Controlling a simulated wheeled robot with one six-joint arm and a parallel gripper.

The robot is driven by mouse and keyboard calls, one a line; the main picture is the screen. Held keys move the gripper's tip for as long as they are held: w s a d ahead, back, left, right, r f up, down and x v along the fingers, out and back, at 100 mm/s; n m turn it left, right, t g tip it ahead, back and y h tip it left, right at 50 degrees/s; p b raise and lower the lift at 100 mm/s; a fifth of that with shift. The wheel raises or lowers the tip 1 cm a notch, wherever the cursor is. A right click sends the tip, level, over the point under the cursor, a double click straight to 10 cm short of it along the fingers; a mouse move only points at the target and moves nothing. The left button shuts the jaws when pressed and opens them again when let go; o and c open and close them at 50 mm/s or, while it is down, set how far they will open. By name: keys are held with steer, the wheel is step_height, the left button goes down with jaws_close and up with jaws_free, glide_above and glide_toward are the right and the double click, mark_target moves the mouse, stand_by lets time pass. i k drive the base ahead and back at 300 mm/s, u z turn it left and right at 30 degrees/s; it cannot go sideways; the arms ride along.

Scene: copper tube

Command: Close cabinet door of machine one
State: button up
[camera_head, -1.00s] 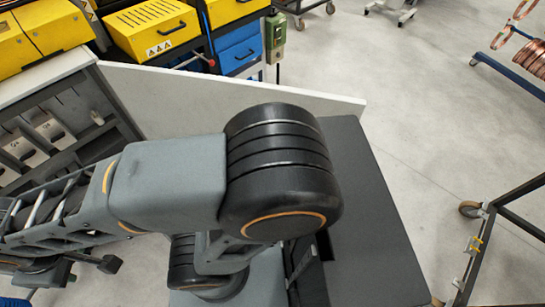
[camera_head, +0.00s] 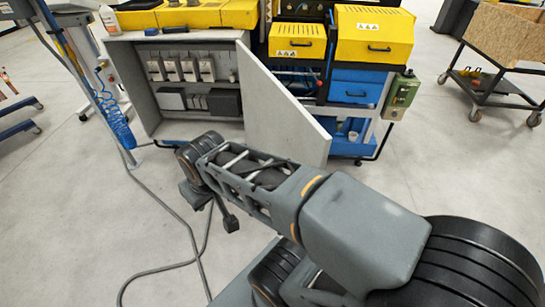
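The cabinet door (camera_head: 287,115) is a flat light-grey panel, hinged at the right side of the open cabinet (camera_head: 125,80). It stands swung out toward me. Inside the cabinet are several white switch units (camera_head: 190,70) and dark boxes. My gripper (camera_head: 213,203) is at the far end of my arm, in front of the cabinet and left of the door's free edge. It looks apart from the door.
Yellow boxes (camera_head: 375,35) and blue drawers (camera_head: 358,82) stand right of the door, with a green control box (camera_head: 401,95) beside them. A blue coiled hose (camera_head: 115,120) and pole stand left. A grey cable (camera_head: 190,235) lies on the floor. A wooden-box cart (camera_head: 510,40) is at upper right.

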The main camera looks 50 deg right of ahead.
mark_target(275, 123)
steer(key=u, duration=2.35)
steer(key=k, duration=2.15)
steer(key=z, duration=2.05)
steer(key=k, duration=0.5)
steer(key=u, duration=0.5)
steer(key=i, duration=0.45)
steer(key=u, duration=0.25)
